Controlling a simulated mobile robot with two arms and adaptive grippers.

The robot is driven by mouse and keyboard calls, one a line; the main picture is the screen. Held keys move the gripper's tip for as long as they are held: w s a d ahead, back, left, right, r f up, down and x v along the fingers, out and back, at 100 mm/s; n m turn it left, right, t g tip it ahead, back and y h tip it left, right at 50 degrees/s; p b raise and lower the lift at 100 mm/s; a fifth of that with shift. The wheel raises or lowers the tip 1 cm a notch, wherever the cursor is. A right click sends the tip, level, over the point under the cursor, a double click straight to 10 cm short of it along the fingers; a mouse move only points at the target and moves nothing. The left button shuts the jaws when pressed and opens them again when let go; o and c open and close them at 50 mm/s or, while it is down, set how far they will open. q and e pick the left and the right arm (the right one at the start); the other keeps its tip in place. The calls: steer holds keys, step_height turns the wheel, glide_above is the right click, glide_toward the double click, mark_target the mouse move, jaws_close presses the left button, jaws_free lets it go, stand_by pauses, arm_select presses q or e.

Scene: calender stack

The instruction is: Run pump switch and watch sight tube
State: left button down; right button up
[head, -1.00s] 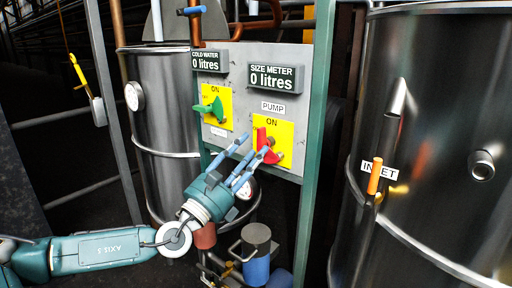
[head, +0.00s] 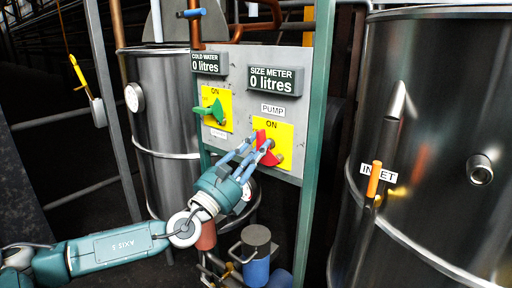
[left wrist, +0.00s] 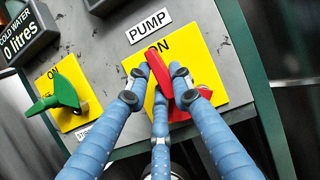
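The red pump switch (head: 266,150) sits on a yellow ON plate (head: 285,132) under the PUMP label; its lever stands tilted in the left wrist view (left wrist: 158,72). My left gripper (head: 253,149) is at the switch, its fingertips close in on both sides of the lever and seeming to touch it. A third finger lies below the lever. The size meter (head: 275,80) above reads 0 litres. I cannot pick out a sight tube for sure; a slanted pipe (head: 398,100) runs on the right tank above the INLET label. My right gripper is out of view.
A green switch (head: 212,110) is left of the red one, under a cold water meter (head: 209,63) reading 0 litres. Green posts (head: 316,120) frame the panel. Metal tanks stand left (head: 165,110) and right (head: 440,80). An orange valve handle (head: 374,179) juts from the right tank.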

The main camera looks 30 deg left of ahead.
arm_select(q)
steer(key=shift+n, duration=0.3)
steer(key=shift+a+f+n+g+y+p, duration=0.15)
steer(key=shift+n+g+y+p, duration=0.85)
steer(key=shift+n+p, duration=2.05)
steer(key=shift+d+f+n+g+y+p, duration=0.15)
steer(key=shift+n+g+y+p, duration=0.85)
steer(key=shift+n+p, duration=2.05)
steer(key=shift+a+f+n+g+y+p, duration=0.2)
steer(key=shift+n+g+y+p, duration=0.85)
steer(key=shift+n, duration=3.35)
steer(key=shift+t+y+p, duration=0.35)
steer(key=shift+t+p, duration=0.1)
steer(key=shift+p, duration=0.15)
steer(key=c, duration=1.6)
jaws_free()
steer(key=shift+o, duration=0.4)
steer(key=shift+f, duration=0.1)
